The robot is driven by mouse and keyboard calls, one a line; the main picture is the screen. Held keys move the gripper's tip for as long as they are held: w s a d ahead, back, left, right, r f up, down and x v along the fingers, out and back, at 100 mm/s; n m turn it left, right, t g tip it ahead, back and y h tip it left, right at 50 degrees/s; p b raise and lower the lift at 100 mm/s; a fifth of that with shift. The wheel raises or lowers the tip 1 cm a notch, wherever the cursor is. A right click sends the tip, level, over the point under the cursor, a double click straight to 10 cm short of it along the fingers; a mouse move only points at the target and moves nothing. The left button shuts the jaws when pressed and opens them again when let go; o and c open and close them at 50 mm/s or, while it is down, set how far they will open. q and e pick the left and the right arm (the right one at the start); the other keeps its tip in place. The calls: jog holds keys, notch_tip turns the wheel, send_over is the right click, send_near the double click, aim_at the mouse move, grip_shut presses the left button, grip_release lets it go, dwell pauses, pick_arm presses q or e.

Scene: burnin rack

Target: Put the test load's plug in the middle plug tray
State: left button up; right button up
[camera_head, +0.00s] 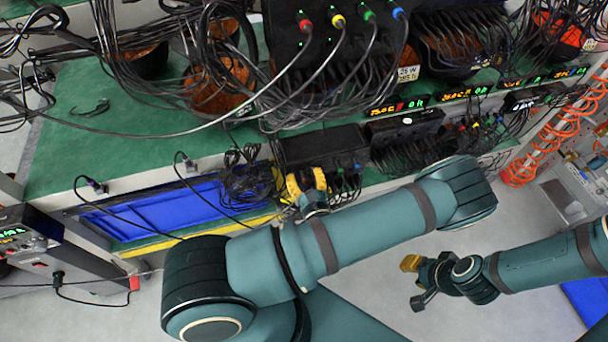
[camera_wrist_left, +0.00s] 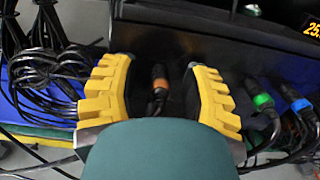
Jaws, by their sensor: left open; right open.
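My left gripper (camera_head: 306,184) is open at the front edge of the green bench, its yellow fingers pointing at the cables there. In the left wrist view its two fingers (camera_wrist_left: 158,84) stand apart on either side of a dark plug with an orange ring (camera_wrist_left: 159,86). No contact with the plug is visible. The frames do not settle whether this is the test load's plug. A black box (camera_head: 322,146) sits behind the left gripper; I cannot tell which part is the middle plug tray. My right gripper (camera_head: 417,283) is open and empty above the floor.
Plugs with a green ring (camera_wrist_left: 262,101) and a blue ring (camera_wrist_left: 300,104) are right of the left gripper. Coiled black cables (camera_wrist_left: 45,70) are at its left. A blue panel (camera_head: 150,212) lies along the bench front. Orange coiled hose (camera_head: 545,135) hangs at right.

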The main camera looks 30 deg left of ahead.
pick_arm(q)
grip_shut()
jog(key=shift+d, duration=0.1)
jog(key=shift+v, duration=2.95)
jog(key=w+d+r+m+t+h, duration=0.3)
jog(key=w+r+m+t+h, duration=0.1)
jog(key=w+r, duration=0.8)
jog(key=shift+h, duration=0.5)
